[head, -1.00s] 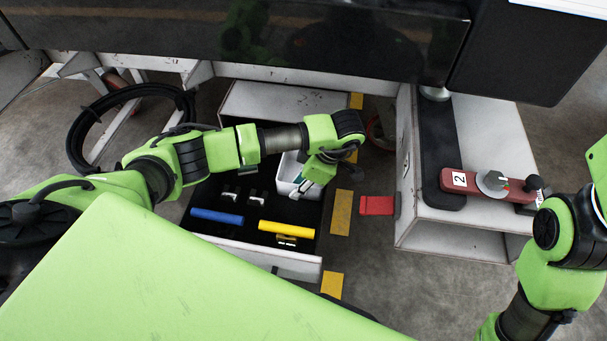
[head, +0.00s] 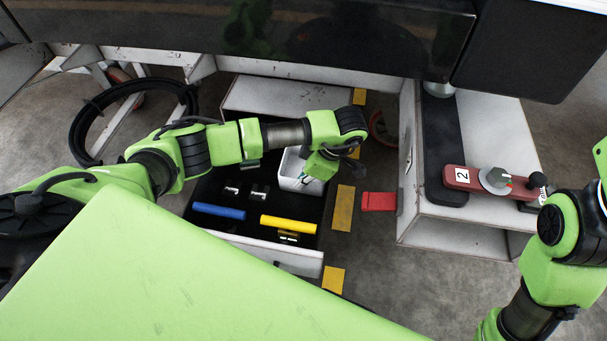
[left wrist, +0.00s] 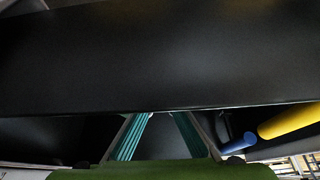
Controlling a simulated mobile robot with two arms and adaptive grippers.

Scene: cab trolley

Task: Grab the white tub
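The white tub (head: 287,168) stands in the open dark drawer, towards its back right, in the head view. My left gripper (head: 309,181) points down over the tub's right part, and the wrist above it hides some of the tub. In the left wrist view the two teal-padded fingers (left wrist: 157,118) stand apart with a dark gap between them, and I see nothing held. The tub cannot be made out in that view. Whether a finger touches the tub cannot be told. My right arm shows at the right edge of the head view, its gripper out of view.
A blue cylinder (head: 218,211) and a yellow cylinder (head: 288,225) lie in the drawer, with small metal parts nearby. The drawer's pale front wall (head: 262,252) is close. A white cabinet (head: 465,232) with a red switch bar (head: 480,182) stands right. A dark panel overhangs the back.

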